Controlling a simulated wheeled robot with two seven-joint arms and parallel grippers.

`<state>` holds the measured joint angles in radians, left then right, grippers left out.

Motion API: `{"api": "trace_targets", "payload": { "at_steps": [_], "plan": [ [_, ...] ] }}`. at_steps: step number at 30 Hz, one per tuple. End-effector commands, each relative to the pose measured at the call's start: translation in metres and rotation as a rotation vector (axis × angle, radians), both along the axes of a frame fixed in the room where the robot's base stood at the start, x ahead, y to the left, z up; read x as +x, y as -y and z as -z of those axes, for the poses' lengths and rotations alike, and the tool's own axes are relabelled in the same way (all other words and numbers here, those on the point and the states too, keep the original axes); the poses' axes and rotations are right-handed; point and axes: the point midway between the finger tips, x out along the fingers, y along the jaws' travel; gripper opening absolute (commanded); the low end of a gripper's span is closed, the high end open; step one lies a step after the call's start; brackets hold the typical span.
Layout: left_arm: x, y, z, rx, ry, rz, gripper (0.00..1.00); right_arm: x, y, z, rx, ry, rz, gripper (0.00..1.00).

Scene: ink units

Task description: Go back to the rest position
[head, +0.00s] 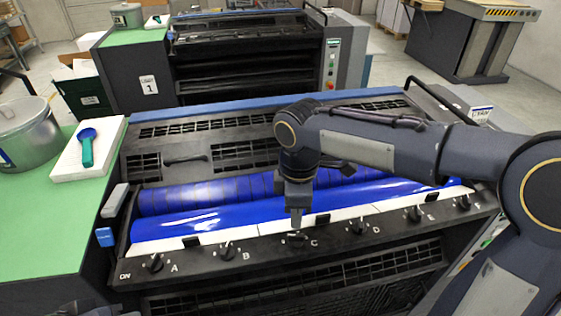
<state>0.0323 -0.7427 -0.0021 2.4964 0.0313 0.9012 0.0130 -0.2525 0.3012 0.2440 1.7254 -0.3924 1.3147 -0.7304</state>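My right arm reaches in from the right over the near ink unit. Its gripper (297,218) points down just above or at the knob (297,238) marked C. The fingers look narrow and close together from here, and I cannot tell whether they are open, shut or touching the knob. Blue ink lies along the roller (215,196) behind the knob row. Knobs A (155,263), B (228,253), D (359,227) and others stand along the front panel. My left gripper is not in view; a dark part at the bottom left edge may be my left arm.
On the green side table (45,228) at left are a metal pot (30,135) and a white block (70,165) with a blue-green scoop (87,148). A second unit, labelled 1 (149,84), stands behind. Grey floor shows at the back right.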

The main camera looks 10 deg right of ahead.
Motion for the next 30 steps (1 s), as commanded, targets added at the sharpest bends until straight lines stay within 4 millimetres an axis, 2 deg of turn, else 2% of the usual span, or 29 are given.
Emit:
{"api": "trace_targets", "payload": {
  "at_steps": [5, 8, 13, 18, 21, 24, 30],
  "plan": [
    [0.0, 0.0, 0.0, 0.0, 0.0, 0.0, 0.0, -0.004, 0.005, -0.002, 0.008, 0.007, 0.032, 0.32],
    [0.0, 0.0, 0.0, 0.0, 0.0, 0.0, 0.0, -0.017, 0.022, -0.007, 0.041, 0.028, 0.143, 0.32],
    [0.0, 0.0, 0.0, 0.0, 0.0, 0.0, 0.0, -0.065, 0.065, -0.013, 0.17, 0.087, 0.524, 0.32],
    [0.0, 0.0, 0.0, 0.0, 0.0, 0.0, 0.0, -0.118, 0.091, -0.006, 0.357, 0.132, 0.955, 0.32],
    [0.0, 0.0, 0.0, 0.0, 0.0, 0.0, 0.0, -0.141, 0.096, 0.003, 0.466, 0.145, 1.167, 0.32],
    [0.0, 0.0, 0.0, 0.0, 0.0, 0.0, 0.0, -0.156, 0.097, 0.011, 0.555, 0.148, 1.323, 0.32],
    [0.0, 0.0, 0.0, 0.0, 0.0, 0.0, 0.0, -0.167, 0.095, 0.018, 0.64, 0.148, 1.458, 0.32]
  ]
}}
